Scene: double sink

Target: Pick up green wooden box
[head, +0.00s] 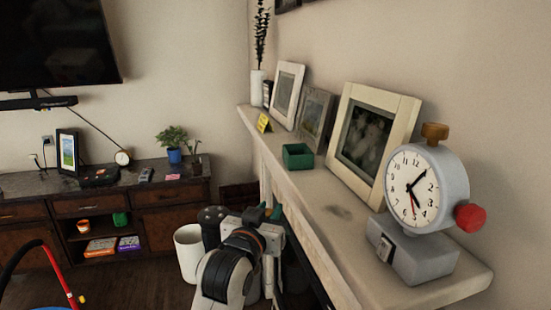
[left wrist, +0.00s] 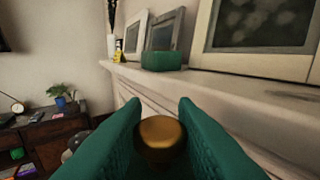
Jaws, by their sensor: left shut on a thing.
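The green box (head: 298,156) sits on the mantel shelf, in front of the picture frames. It also shows in the left wrist view (left wrist: 163,61), beyond and above my fingertips, apart from them. My left gripper (head: 267,211) is below the shelf's front edge in the head view. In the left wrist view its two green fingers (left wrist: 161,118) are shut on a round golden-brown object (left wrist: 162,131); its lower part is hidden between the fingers. My right gripper is not in view.
The mantel shelf (head: 325,203) holds a clock (head: 412,190) at its near end, framed pictures (head: 372,135) against the wall and a yellow card (head: 263,122). A dark cabinet (head: 103,201) stands at the left. A white bin (head: 188,253) stands on the floor.

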